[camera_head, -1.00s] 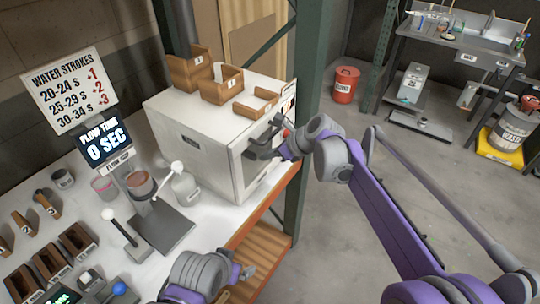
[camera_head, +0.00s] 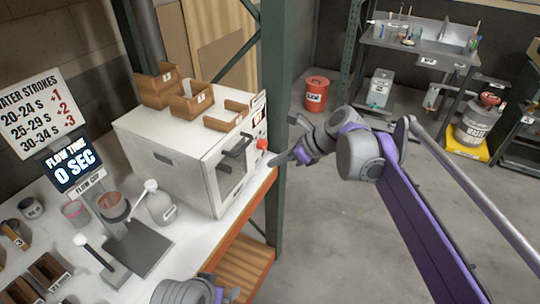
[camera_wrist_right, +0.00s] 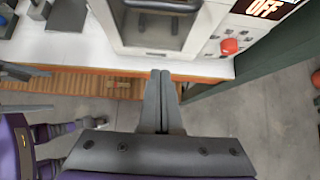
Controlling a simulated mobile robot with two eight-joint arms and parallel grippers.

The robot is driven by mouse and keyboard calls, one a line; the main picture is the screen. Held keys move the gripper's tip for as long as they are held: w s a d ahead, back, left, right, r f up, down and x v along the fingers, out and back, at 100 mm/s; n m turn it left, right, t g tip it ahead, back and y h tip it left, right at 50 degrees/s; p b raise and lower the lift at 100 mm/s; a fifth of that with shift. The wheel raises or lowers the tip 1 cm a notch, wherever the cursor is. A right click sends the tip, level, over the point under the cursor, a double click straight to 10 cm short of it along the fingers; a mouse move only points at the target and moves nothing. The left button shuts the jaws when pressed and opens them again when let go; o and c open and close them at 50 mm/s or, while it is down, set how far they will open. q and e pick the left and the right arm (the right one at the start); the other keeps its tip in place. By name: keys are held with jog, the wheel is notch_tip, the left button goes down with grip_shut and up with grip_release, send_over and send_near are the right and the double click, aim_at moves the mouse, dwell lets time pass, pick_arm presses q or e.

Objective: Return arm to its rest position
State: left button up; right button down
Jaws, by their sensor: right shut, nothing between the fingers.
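My right gripper (camera_head: 280,160) is shut and empty in the head view, in the air just right of the white oven-like cabinet (camera_head: 165,150). Its two fingers are pressed together in the right wrist view (camera_wrist_right: 160,80), apart from the cabinet's front. The cabinet has a window door with a dark handle (camera_head: 238,146) and a red button (camera_head: 262,143). The door appears closed. My left arm shows at the bottom edge of the head view, with only a small part of its gripper (camera_head: 230,296) visible; its fingers cannot be made out.
Wooden trays (camera_head: 227,116) stand on the cabinet. A green post (camera_head: 273,110) rises close beside my right gripper. The floor (camera_head: 325,235) to the right is open.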

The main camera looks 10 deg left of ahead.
jog(key=s+d+f+n+t+h, duration=0.1)
jog(key=s+d+f+n+h, duration=0.2)
jog(key=s+d+f+n, duration=0.2)
jog(key=s+d+f+n+h, duration=0.2)
jog(key=s+d+f+n, duration=0.4)
jog(key=s+d+n, duration=0.3)
jog(key=s+d+f+n+t+h, duration=0.1)
jog(key=s+d+f+n+h, duration=0.2)
jog(key=s+d+f+n, duration=0.3)
jog(key=s+d+n, duration=0.1)
jog(key=s+d, duration=0.4)
jog(key=s, duration=0.2)
jog(key=shift+s+d+n+t+h, duration=0.2)
jog(key=shift+s+n+t+h, duration=0.1)
jog(key=shift+s, duration=0.05)
jog(key=shift+f, duration=0.1)
